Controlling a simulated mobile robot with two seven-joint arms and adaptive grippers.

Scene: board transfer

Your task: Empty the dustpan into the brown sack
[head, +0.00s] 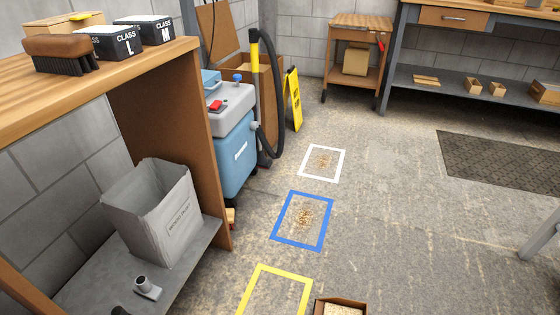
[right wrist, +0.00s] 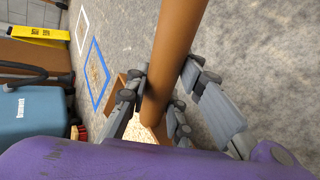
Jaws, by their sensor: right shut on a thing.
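The brown dustpan (head: 345,300) is cut off at the bottom edge of the head view, with pale shavings in it. In the right wrist view its brown handle (right wrist: 180,40) runs between the fingers of my right gripper (right wrist: 170,103), which is shut on it. Part of the pan and its shavings shows below, partly hidden by the fingers. A tall brown sack or box (head: 266,85) stands behind the blue vacuum; I cannot tell which it is. A pale grey sack (head: 160,222) stands open on the low shelf at left. My left gripper is not in view.
The blue vacuum (head: 236,160) stands beside the wooden bench (head: 160,62), near a yellow floor sign (head: 293,98). Blue (head: 328,225) and white (head: 342,163) floor squares hold debris; a yellow square (head: 283,271) lies nearer. Floor to the right is mostly clear.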

